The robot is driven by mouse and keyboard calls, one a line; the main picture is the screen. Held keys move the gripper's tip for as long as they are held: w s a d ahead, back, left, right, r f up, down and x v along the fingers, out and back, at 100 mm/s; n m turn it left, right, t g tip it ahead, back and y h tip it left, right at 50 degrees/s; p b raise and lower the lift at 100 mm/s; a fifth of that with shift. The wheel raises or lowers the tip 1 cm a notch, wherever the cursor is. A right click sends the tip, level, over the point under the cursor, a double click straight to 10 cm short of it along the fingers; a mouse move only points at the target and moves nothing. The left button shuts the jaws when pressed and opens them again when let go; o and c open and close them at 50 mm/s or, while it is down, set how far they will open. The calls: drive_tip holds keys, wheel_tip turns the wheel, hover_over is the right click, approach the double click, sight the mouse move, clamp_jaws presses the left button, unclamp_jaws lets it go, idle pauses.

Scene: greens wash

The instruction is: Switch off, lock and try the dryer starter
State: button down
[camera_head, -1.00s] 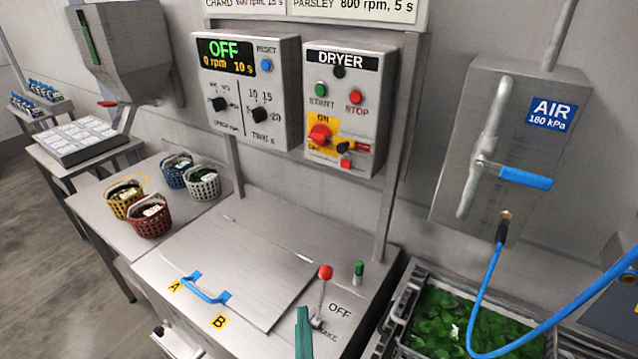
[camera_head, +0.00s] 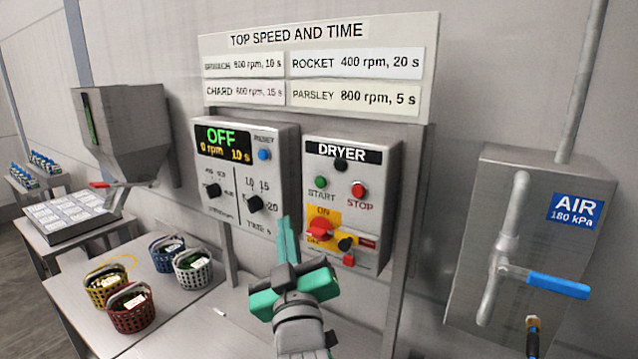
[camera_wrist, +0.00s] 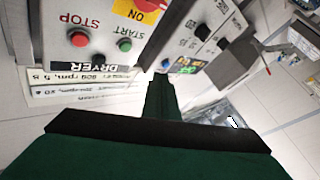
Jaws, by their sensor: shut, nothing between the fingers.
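The dryer starter (camera_head: 389,176) is a grey wall box labelled DRYER, with a green START button (camera_head: 321,183) and a red STOP button (camera_head: 358,188). Below is a red rotary handle (camera_head: 321,230) on a yellow plate marked ON at the top; I cannot tell its exact position. A black part (camera_head: 346,245) and a small red piece (camera_head: 349,260) sit right of and below the handle. My gripper (camera_head: 285,225) is shut and empty, in front and left of the starter, apart from it. In the wrist view the starter (camera_wrist: 96,22) appears upside down beyond my gripper (camera_wrist: 160,82).
The control panel (camera_head: 285,140) left of the starter reads OFF, 0 rpm, 10 s. A speed chart (camera_head: 318,36) hangs above. Several baskets (camera_head: 132,308) stand on the left table. An air box (camera_head: 470,240) with a blue lever (camera_head: 558,286) is at right.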

sight(321, 182)
drive_tip(key=shift+w+a+r+n, duration=0.1)
drive_tip(key=shift+w+r+n, duration=0.1)
drive_tip(key=shift+r, duration=0.8)
drive_tip(key=shift+w+r+n, duration=0.1)
drive_tip(key=shift+w+r, duration=0.05)
drive_tip(key=shift+r, duration=0.8)
drive_tip(key=shift+w+d, duration=0.85)
drive_tip(key=shift+w, duration=0.35)
drive_tip(key=shift+w+d, duration=0.9)
drive_tip(key=shift+w, duration=0.3)
drive_tip(key=shift+w+d, duration=0.85)
drive_tip(key=shift+w, duration=0.35)
drive_tip(key=shift+w+d, duration=0.25)
drive_tip(key=shift+w, duration=0.1)
drive_tip(key=shift+w+d, duration=0.25)
drive_tip(key=shift+w, duration=0.1)
drive_tip(key=shift+s, duration=0.1)
drive_tip(key=shift+s+a, duration=0.5)
drive_tip(key=shift+s, duration=0.1)
